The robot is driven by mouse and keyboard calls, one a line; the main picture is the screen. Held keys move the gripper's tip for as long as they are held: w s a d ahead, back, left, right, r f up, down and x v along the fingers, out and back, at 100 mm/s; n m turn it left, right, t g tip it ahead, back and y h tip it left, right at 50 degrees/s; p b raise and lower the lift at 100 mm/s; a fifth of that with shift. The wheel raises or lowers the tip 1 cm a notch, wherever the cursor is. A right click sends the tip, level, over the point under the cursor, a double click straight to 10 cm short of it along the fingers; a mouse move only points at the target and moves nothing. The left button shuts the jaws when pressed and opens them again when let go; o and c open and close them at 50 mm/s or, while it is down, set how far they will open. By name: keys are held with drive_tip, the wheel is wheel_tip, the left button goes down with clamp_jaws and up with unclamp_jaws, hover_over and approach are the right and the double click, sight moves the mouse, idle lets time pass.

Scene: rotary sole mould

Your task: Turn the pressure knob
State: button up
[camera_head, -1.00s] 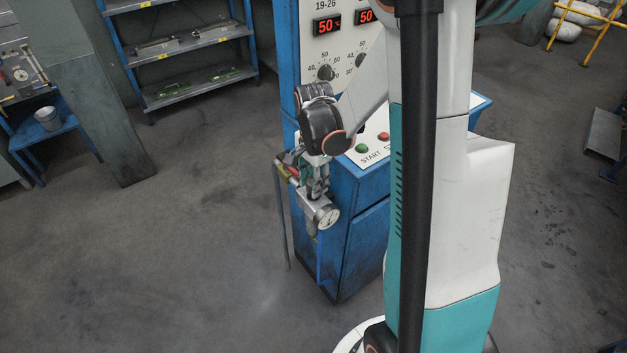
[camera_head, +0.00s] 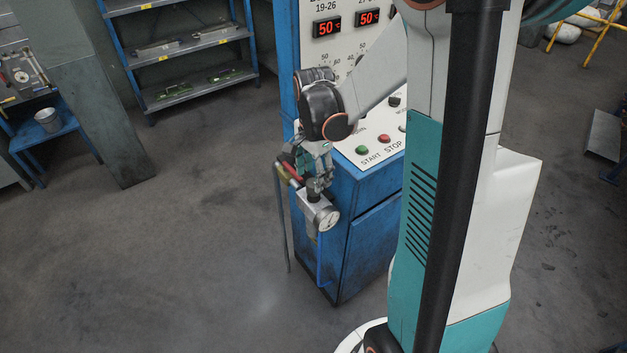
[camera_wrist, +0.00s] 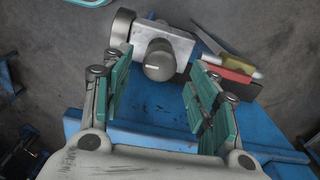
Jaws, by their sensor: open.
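The pressure knob (camera_wrist: 159,60) is a dark grey cylinder with a white line on its top. It sits on a light metal regulator block (camera_wrist: 178,42) with a round gauge (camera_wrist: 122,26) at its side. The block also shows in the head view (camera_head: 309,206), with the gauge's white dial (camera_head: 328,218) facing out, by the blue cabinet's left side. My gripper (camera_wrist: 161,84) is open, its teal fingers on either side of the knob in the wrist view. I see no finger touching it, but the depth between them is unclear. In the head view my gripper (camera_head: 315,165) is just above the block.
The blue cabinet (camera_head: 335,230) carries a sloped panel (camera_head: 365,157) with START and STOP buttons close right of my wrist. A red and a yellow part (camera_wrist: 225,70) and a pipe (camera_head: 281,220) lie beside the regulator. Floor to the left is clear.

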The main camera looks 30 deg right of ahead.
wheel_tip(320, 180, up, 8)
idle(0.4)
idle(0.3)
